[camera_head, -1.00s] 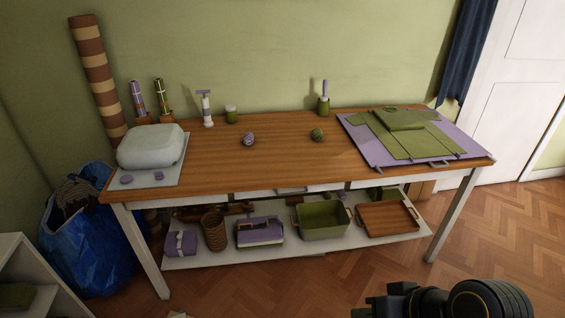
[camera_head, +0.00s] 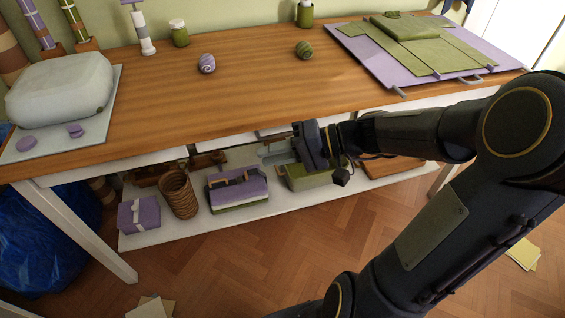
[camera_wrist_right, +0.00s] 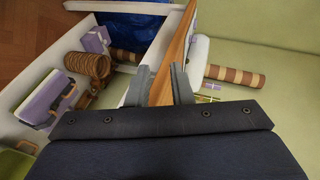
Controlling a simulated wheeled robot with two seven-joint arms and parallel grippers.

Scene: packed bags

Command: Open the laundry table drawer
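The laundry table (camera_head: 250,87) has a brown wooden top over a white front apron. The drawer front (camera_head: 225,141) appears to be part of this white band under the top's front edge; its handle cannot be made out clearly. My right gripper (camera_head: 263,152) is in front of the table, just below the top's edge, fingers pointing left. In the right wrist view, the right gripper's (camera_wrist_right: 160,72) two grey fingers are apart, with the wooden top (camera_wrist_right: 176,58) showing behind the gap. Nothing is clearly held. Contact with the drawer cannot be told. My left gripper is out of view.
The lower shelf (camera_head: 140,241) holds a purple box (camera_head: 139,215), a woven basket (camera_head: 179,194), a purple-green bundle (camera_head: 237,190) and a green bin (camera_head: 310,178). A blue bag (camera_head: 45,245) stands at left. A lilac board (camera_head: 375,62) lies on top at right. The front floor has papers (camera_head: 153,307).

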